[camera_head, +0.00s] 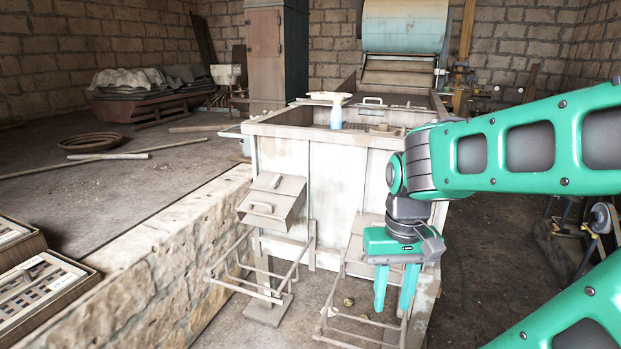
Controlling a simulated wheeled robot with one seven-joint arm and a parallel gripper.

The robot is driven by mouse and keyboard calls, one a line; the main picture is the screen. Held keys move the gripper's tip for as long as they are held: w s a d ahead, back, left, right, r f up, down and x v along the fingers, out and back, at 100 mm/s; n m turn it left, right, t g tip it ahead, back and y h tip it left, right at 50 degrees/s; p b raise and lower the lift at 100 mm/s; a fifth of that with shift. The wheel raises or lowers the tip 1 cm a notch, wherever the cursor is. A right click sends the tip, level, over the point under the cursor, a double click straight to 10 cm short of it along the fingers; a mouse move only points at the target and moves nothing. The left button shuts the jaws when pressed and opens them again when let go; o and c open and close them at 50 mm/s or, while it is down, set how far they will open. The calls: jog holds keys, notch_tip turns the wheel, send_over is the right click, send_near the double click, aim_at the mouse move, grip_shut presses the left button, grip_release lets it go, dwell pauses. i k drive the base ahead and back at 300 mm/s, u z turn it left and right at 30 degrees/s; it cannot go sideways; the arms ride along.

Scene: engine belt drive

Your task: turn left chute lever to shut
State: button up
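The left chute (287,190) is a pale metal box spout on the front of the large bin. A small pale piece (276,181), which looks like its lever, sits at its top. A looped handle (262,208) is on the chute's front face. I cannot tell whether the chute is open or shut. My gripper (395,300) hangs fingers down, to the right of and lower in the picture than the left chute, apart from it. Its two green fingers are spread with nothing seen between them. It partly hides the right chute (362,224).
Metal frames (268,291) stand below the chutes. A low stone wall (175,255) runs at the left, with a case (52,285) of small parts. Floor between the frames and the wall is clear.

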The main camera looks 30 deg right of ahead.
aim_at(274, 184)
jog(key=z, duration=0.15)
jog(key=i, duration=1)
jog(key=u, duration=0.1)
